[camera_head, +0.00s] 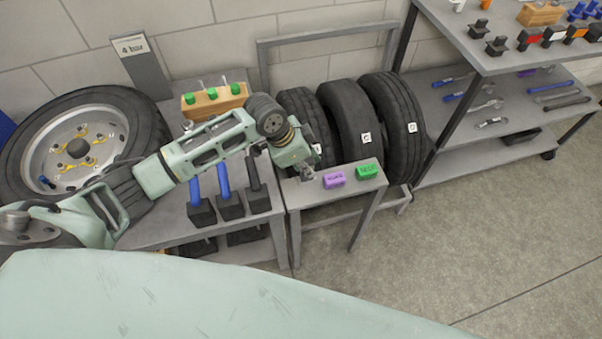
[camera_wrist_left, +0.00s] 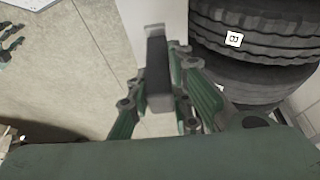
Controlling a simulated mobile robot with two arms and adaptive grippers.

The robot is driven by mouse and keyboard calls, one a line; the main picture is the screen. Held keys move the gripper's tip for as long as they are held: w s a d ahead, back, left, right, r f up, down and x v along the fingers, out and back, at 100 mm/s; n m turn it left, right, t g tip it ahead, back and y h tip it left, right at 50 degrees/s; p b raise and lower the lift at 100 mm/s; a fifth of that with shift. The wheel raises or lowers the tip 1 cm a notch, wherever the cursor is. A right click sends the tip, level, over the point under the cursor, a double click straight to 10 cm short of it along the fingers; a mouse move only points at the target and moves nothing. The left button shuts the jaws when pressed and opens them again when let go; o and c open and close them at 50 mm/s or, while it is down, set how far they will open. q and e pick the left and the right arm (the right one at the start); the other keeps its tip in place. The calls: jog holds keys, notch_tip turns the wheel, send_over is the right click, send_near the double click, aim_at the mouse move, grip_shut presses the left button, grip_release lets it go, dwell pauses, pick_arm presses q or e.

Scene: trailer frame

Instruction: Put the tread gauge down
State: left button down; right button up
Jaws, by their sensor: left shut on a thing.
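My left gripper (camera_head: 304,168) is over the left part of a small grey side table (camera_head: 340,196), left of a purple block (camera_head: 334,179) and a green block (camera_head: 367,171). In the left wrist view my left gripper (camera_wrist_left: 158,95) is shut on a dark, bar-shaped thing, which I take for the tread gauge (camera_wrist_left: 157,75). In the head view the gauge is mostly hidden at the fingertips, and I cannot tell whether it touches the tabletop. A dark, greenish claw shape at the wrist view's left edge looks like my right gripper (camera_wrist_left: 10,40); its jaws are unclear.
Several upright tires (camera_head: 352,120) stand in a rack just behind the side table. A bench with mallets (camera_head: 229,204) and a wooden block with green-topped pieces (camera_head: 214,101) adjoins on the left. A tool shelf (camera_head: 500,106) stands at right. The floor in front is clear.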

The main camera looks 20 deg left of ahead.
aim_at(301, 177)
pick_arm(q)
jog(key=shift+s+a+f, duration=0.4)
jog(key=shift+s, duration=0.15)
jog(key=shift+f+p, duration=0.4)
jog(key=shift+f, duration=1.7)
jog(key=shift+f, duration=0.1)
jog(key=c, duration=1.6)
grip_release()
jog(key=v, duration=1.2)
jog(key=shift+d+b, duration=0.1)
jog(key=shift+b, duration=0.25)
